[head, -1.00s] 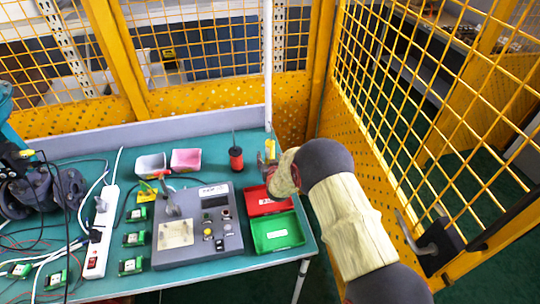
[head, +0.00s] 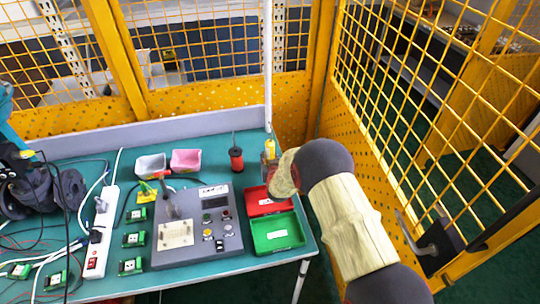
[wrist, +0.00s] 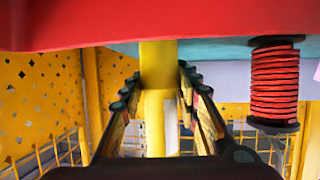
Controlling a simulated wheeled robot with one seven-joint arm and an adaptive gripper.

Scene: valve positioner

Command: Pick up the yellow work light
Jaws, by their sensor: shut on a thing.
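The yellow work light (head: 269,147) stands at the back right of the green-blue table, behind the red tray. In the wrist view its yellow body (wrist: 159,65) runs upright between the two fingers. My gripper (wrist: 158,92) is shut on it, with one finger on each side. In the head view my gripper (head: 268,166) is small and partly hidden by my wrist, and the lower part of the light is hidden behind it.
A red tray (head: 260,208) and a green tray (head: 290,242) lie just in front. A red wire spool (head: 236,158) stands to the left, with a grey control box (head: 213,250) nearer. Yellow mesh fencing (head: 410,100) stands close on the right.

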